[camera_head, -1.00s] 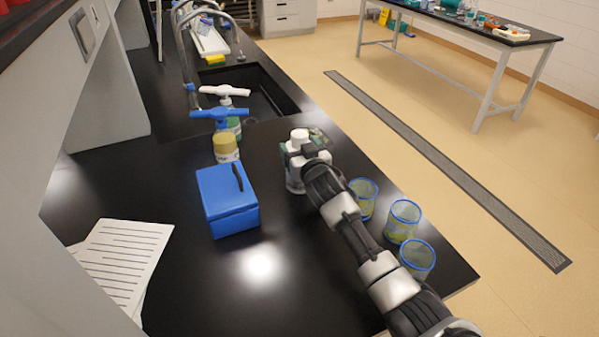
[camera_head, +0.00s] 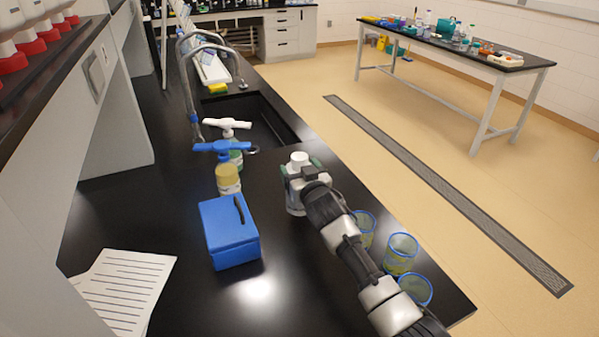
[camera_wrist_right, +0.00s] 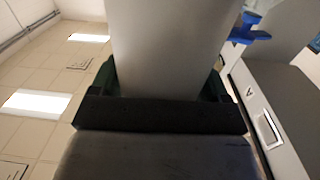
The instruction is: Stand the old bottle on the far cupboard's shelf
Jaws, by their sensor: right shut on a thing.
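A pale grey-white bottle (camera_head: 295,199) with a white cap stands about upright in my right gripper (camera_head: 301,178), over the black counter in the head view. The gripper is shut around its upper body, with dark green fingers partly showing. I cannot tell whether its base touches the counter. In the right wrist view the grey bottle wall (camera_wrist_right: 170,45) fills the middle between the fingers (camera_wrist_right: 165,92). Wall cupboards (camera_head: 118,115) line the left of the head view; which one is the far cupboard is unclear. My left gripper is not in view.
A blue box (camera_head: 230,240), a blue-topped pump bottle (camera_head: 228,180) and a white-topped one (camera_head: 234,131) stand left of the bottle. Blue-rimmed cups (camera_head: 401,254) stand to its right near the counter edge. A sink (camera_head: 262,120) with a tall tap lies beyond. Papers (camera_head: 125,285) lie at left.

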